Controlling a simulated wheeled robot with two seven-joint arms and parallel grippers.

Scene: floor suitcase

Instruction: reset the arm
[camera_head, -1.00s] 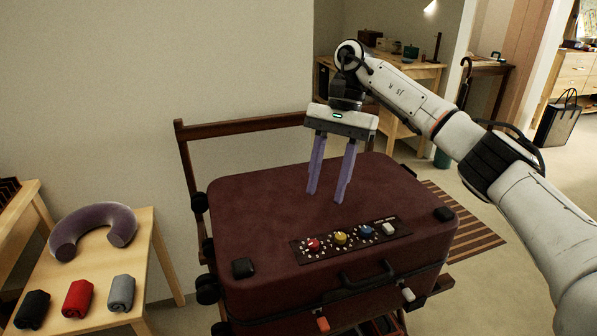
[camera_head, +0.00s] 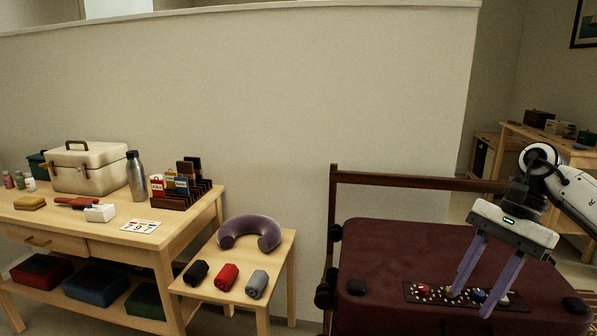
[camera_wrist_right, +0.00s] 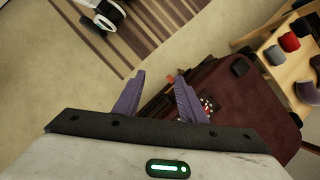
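My right gripper (camera_head: 472,303) is open and empty, with its two purple fingers apart and pointing down. In the head view it hangs in front of the dark red suitcase (camera_head: 400,250), its fingers overlapping the control panel. In the right wrist view nothing is between the fingers (camera_wrist_right: 160,78), and the suitcase (camera_wrist_right: 265,105) lies beyond them to the right. The lid looks shut. My left gripper is not in view.
A small table (camera_head: 287,240) left of the suitcase holds a purple neck pillow (camera_head: 250,230) and rolled cloths. A longer table (camera_head: 190,222) holds a cream case (camera_head: 90,168), a bottle (camera_head: 136,176) and a card rack. A striped rug (camera_wrist_right: 125,40) lies on the floor.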

